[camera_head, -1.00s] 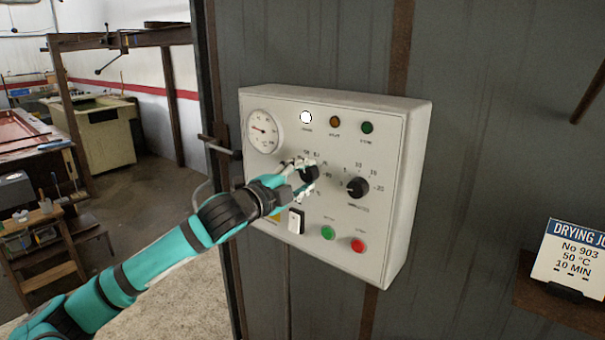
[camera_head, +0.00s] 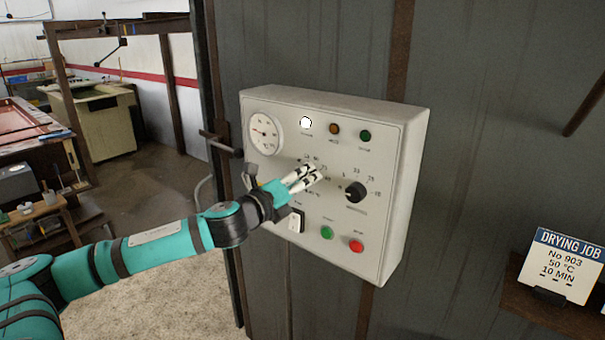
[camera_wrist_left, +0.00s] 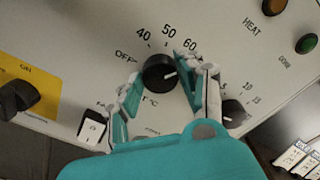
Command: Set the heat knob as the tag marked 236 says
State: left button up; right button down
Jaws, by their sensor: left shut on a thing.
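The black heat knob (camera_wrist_left: 160,72) sits on the grey control panel (camera_head: 415,160), with 40, 50 and 60 marked above it. Its white pointer faces right and slightly up in the left wrist view; the mark it faces is hidden by a finger. My left gripper (camera_head: 306,178) is shut on this knob, with fingers on both sides of it in the left wrist view (camera_wrist_left: 165,92). In the head view the hand hides the knob. A drying card (camera_head: 563,265) reads No 903, 50 °C, 10 MIN. No tag marked 236 is readable. My right gripper is not in view.
The timer knob (camera_head: 356,191) is close to the right of the fingers. Below are a white switch (camera_head: 296,221), a green button (camera_head: 327,233) and a red button (camera_head: 356,246). A gauge (camera_head: 265,134) and lamps are above. Several small cards (camera_wrist_left: 293,158) show at lower right.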

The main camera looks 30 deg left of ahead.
pick_arm(q)
jog(key=shift+m+p, duration=0.8)
jog(key=shift+m, duration=0.9)
jog(key=shift+f, duration=0.15)
jog(key=o, duration=1.2)
jog(key=shift+c, duration=0.2)
jog(key=s, duration=1.2)
jog(key=shift+a, duration=0.45)
